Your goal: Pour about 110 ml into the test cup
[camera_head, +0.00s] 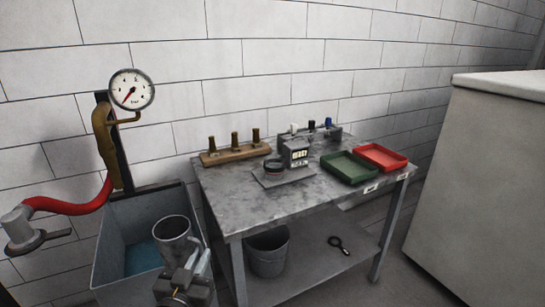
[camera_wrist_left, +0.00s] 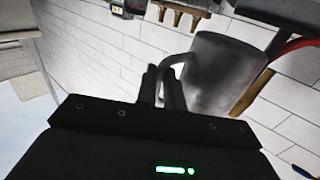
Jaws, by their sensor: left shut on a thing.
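A grey metal jug (camera_head: 172,242) is over the front of a tank with blue water, mouth up, slightly tilted. My left gripper (camera_head: 200,262) is shut on its handle; the jug (camera_wrist_left: 225,75) and left gripper (camera_wrist_left: 164,88) also show in the left wrist view. The jug's contents cannot be made out. My right gripper is not in view.
The grey tank (camera_head: 115,235) stands left of the metal table (camera_head: 228,205). A pressure gauge (camera_head: 132,89) and red hose (camera_head: 70,204) are above it. A wooden peg block (camera_head: 233,153), green tray (camera_head: 349,168) and red tray (camera_head: 381,157) are on the table. A bucket (camera_head: 267,252) stands below.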

